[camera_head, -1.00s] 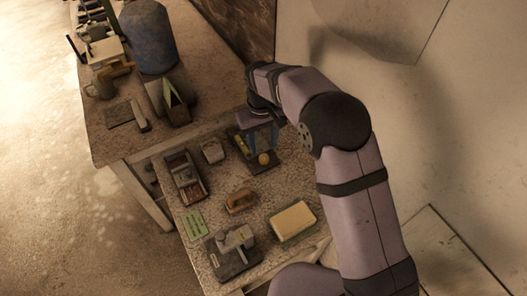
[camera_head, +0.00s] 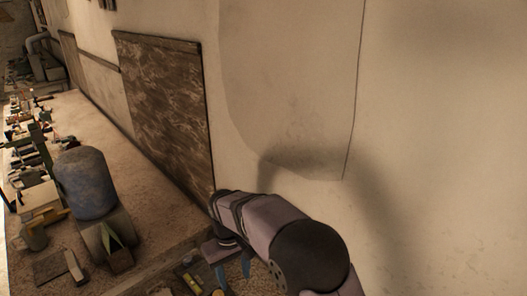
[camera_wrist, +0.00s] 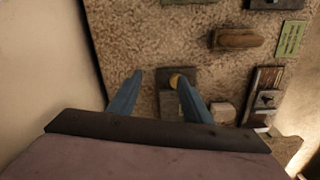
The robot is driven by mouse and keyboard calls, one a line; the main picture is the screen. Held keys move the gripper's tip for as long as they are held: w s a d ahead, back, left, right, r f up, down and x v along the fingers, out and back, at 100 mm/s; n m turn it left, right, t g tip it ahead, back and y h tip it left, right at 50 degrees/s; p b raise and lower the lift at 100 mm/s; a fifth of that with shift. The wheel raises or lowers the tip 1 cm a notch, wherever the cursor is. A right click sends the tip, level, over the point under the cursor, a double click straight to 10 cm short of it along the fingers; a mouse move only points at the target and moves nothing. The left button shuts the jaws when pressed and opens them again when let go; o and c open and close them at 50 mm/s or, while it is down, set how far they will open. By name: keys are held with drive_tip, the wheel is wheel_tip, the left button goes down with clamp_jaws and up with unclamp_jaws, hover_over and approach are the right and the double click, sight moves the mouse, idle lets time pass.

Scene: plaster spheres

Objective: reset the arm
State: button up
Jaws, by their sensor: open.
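My gripper (camera_head: 233,272) is at the lower middle of the head view, its two blue fingers pointing down over the near bench. In the wrist view my gripper (camera_wrist: 160,78) is open, with the fingers apart and nothing held between them. A small yellow ball (camera_wrist: 174,79) shows by the tip of the right finger, partly hidden by it. It lies at a dark flat base (camera_wrist: 190,73) on the bench. I cannot tell how far the fingertips are above the base.
The speckled bench (camera_wrist: 150,38) carries a brown wooden block (camera_wrist: 238,39), a dark tray (camera_wrist: 265,88), a pale cup-like piece (camera_wrist: 223,111) and a green card (camera_wrist: 291,38). In the head view, a blue-grey cylinder (camera_head: 86,183) stands on the farther bench. A wall rises behind my arm.

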drive_tip(key=s+d+m, duration=0.6)
drive_tip(key=s+d, duration=1.3)
drive_tip(key=d, duration=0.5)
drive_tip(key=shift+s+m, duration=0.3)
